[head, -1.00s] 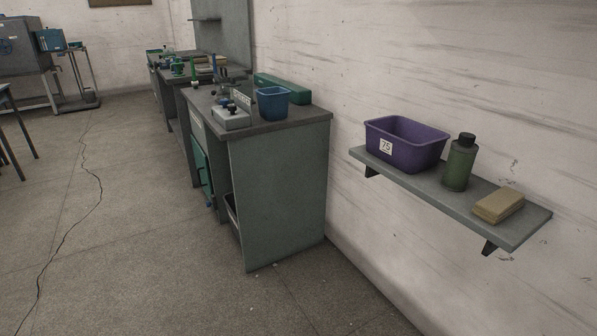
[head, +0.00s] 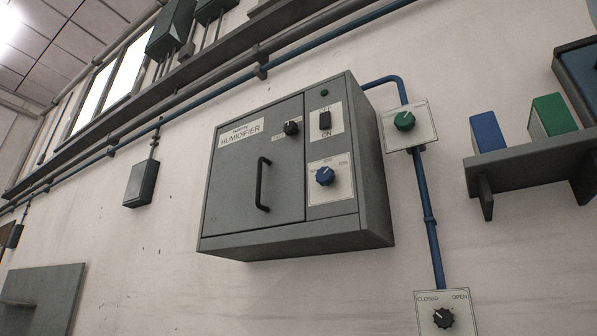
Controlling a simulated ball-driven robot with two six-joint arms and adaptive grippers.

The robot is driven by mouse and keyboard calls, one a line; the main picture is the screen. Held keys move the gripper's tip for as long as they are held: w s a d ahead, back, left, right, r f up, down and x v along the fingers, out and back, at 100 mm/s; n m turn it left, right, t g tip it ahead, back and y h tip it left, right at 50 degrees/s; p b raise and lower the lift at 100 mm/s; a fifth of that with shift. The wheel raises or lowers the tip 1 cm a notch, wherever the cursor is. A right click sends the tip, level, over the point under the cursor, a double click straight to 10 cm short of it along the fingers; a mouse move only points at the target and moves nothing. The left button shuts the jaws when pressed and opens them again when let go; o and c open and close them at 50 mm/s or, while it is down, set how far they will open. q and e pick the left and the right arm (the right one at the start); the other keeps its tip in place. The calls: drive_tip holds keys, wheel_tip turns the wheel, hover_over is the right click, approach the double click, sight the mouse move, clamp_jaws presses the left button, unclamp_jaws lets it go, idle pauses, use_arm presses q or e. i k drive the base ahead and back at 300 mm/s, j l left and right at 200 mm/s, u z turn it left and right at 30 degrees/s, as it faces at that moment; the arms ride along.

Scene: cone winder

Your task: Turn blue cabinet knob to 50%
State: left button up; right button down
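A grey wall cabinet (head: 238,190) labelled HUMIDIFIER hangs in the middle of the head view, tilted in the picture. Its blue knob (head: 325,176) sits on a white plate on the right part of the front. Small percent labels stand around the knob, one of them above it. They are too small to read surely, and I cannot tell which one the knob points at. Neither of my grippers is in view, and nothing touches the knob.
A black knob (head: 291,128), a door handle (head: 262,184) and a black switch (head: 324,120) are also on the cabinet. A green knob (head: 404,121) and a CLOSED/OPEN knob (head: 443,318) are to its right. A shelf (head: 520,166) with boxes juts out at the right.

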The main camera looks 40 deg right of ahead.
sight(325, 175)
drive_tip(key=z, duration=1.3)
